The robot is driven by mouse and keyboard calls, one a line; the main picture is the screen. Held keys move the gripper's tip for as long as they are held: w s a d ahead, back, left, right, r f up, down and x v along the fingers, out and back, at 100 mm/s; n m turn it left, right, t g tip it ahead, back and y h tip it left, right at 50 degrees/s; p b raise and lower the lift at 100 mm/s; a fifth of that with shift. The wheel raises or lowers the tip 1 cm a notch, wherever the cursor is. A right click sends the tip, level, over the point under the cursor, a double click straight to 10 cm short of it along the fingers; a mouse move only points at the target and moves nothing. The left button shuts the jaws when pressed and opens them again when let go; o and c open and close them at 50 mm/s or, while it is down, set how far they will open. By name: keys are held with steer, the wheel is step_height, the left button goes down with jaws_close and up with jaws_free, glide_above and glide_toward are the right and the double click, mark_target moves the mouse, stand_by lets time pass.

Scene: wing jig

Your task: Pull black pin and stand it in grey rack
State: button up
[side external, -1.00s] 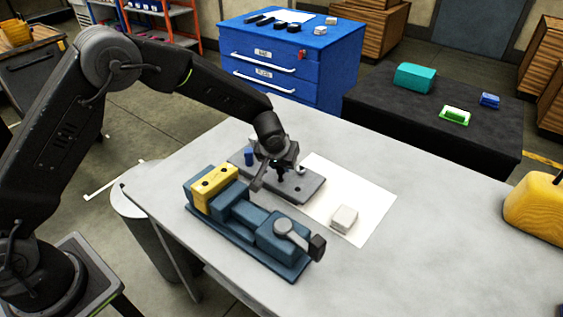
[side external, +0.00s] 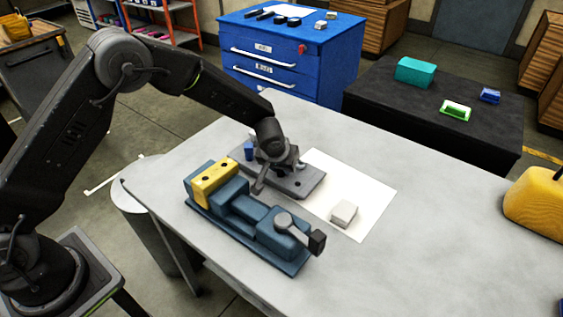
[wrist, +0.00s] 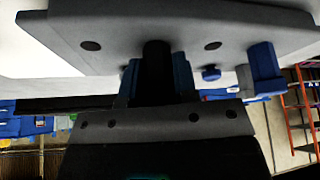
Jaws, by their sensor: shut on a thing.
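The grey rack (side external: 308,184) lies flat on the table behind the blue vise. My gripper (side external: 277,168) is low over the middle of the rack. In the wrist view, the black pin (wrist: 157,66) is between the two fingers of my gripper (wrist: 156,84), which are shut on it. The pin's far end meets the rack (wrist: 120,60) between two dark holes; whether it is inside a hole I cannot tell. In the side view my gripper hides the pin. The yellow block (side external: 213,184) in the vise shows two dark holes on top.
A blue peg (side external: 249,151) stands at the rack's left end. The blue vise (side external: 265,228) with its grey handle is close in front of the rack. A pale block (side external: 344,212) sits on white paper (side external: 360,197).

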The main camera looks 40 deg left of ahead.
steer(key=o, duration=1)
steer(key=v, duration=1.3)
steer(key=shift+s+r, duration=0.15)
steer(key=shift+r, duration=0.2)
steer(key=shift+r, duration=3.5)
